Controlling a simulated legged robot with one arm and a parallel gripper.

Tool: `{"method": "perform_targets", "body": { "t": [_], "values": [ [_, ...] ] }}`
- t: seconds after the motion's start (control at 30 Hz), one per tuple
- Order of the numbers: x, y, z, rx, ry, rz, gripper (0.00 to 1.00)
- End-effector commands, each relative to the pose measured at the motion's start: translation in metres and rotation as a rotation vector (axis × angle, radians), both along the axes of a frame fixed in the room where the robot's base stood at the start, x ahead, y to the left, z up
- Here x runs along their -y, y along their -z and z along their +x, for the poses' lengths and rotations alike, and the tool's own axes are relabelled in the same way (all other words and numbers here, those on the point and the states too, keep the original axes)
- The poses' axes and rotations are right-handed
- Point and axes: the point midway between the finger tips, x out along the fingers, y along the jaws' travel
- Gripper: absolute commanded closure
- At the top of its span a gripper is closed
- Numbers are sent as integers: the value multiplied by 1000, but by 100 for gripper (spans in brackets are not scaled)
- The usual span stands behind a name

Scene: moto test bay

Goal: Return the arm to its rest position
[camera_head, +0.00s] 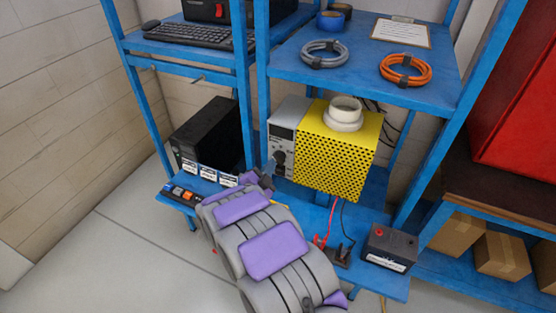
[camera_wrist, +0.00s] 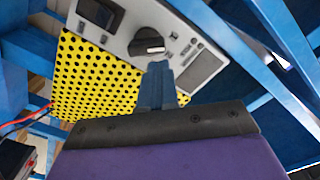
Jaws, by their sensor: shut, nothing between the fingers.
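My arm, grey with purple pads, reaches from the bottom of the head view toward the blue shelf rack. My gripper (camera_head: 266,181) is at its far end, in front of the lower left of a yellow perforated machine (camera_head: 338,150) with a grey control panel (camera_head: 287,130). In the wrist view my gripper (camera_wrist: 158,68) is shut and empty. Its fingertips show just below the black knob (camera_wrist: 148,44) on the panel. I cannot tell whether they touch it. The perforated yellow side (camera_wrist: 95,85) is to the left of the fingers.
The blue rack (camera_head: 250,75) stands around the machine. A black box (camera_head: 208,135) is left of it, and a battery (camera_head: 390,247) is at the lower right with red and black leads nearby. Coiled cables (camera_head: 405,70) lie on the shelf above. Open floor (camera_head: 110,265) is at the left.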

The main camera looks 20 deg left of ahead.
Motion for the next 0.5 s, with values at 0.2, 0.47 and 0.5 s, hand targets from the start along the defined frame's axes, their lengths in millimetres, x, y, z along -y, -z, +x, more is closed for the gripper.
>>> {"method": "perform_targets", "body": {
  "t": [0.2, 0.47, 0.5],
  "values": [
    [-4, 1, -15, -1, -4, -3, 100],
    [-6, 2, -17, 1, -3, -6, 100],
    [-6, 1, -17, 0, -4, -6, 100]
  ]
}}
